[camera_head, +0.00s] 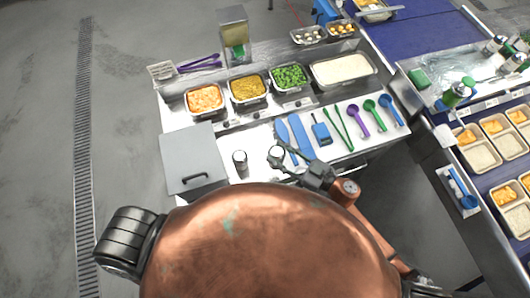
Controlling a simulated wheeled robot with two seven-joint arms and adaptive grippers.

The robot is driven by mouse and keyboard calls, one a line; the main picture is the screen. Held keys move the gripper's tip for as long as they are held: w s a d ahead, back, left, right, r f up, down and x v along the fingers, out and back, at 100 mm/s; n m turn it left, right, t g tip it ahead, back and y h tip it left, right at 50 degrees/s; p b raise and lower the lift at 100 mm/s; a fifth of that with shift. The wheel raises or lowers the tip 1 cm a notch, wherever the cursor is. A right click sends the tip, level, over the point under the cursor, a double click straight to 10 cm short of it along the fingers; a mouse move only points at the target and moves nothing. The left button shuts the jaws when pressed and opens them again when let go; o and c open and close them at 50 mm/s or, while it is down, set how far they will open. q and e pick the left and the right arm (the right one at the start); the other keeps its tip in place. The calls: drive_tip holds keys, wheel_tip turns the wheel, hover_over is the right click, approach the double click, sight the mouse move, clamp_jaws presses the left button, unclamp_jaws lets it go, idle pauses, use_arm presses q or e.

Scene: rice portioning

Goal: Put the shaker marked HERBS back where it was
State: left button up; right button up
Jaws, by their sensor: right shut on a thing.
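A small pale-topped shaker (275,152) is at the front of the steel counter, held at the tip of my right gripper (283,162). The gripper is shut on it. I cannot read its marking or tell whether its base touches the counter. A second shaker (240,159) with a white top stands upright on the counter to the left, apart from the gripper. Its marking is also too small to read. My left gripper is not in view.
A grey lidded box (194,158) stands left of the shakers. Blue utensils (301,136) lie just behind and right of my right gripper, with green and purple spoons (357,120) further right. Food pans (248,87) line the back. Bare counter lies between the shakers.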

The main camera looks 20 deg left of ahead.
drive_tip(key=shift+w+a+f+b, duration=0.2)
drive_tip(key=shift+w+a+f, duration=0.6)
drive_tip(key=shift+f, duration=0.8)
drive_tip(key=shift+w+a+f+b, duration=0.25)
drive_tip(key=shift+w+a+f, duration=0.15)
drive_tip(key=shift+a+f, duration=1)
drive_tip(key=shift+w+a+f+b, duration=0.2)
drive_tip(key=shift+w+a+f, duration=0.45)
drive_tip(key=shift+f, duration=1.2)
drive_tip(key=shift+f, duration=0.15)
drive_tip(key=o, duration=1.2)
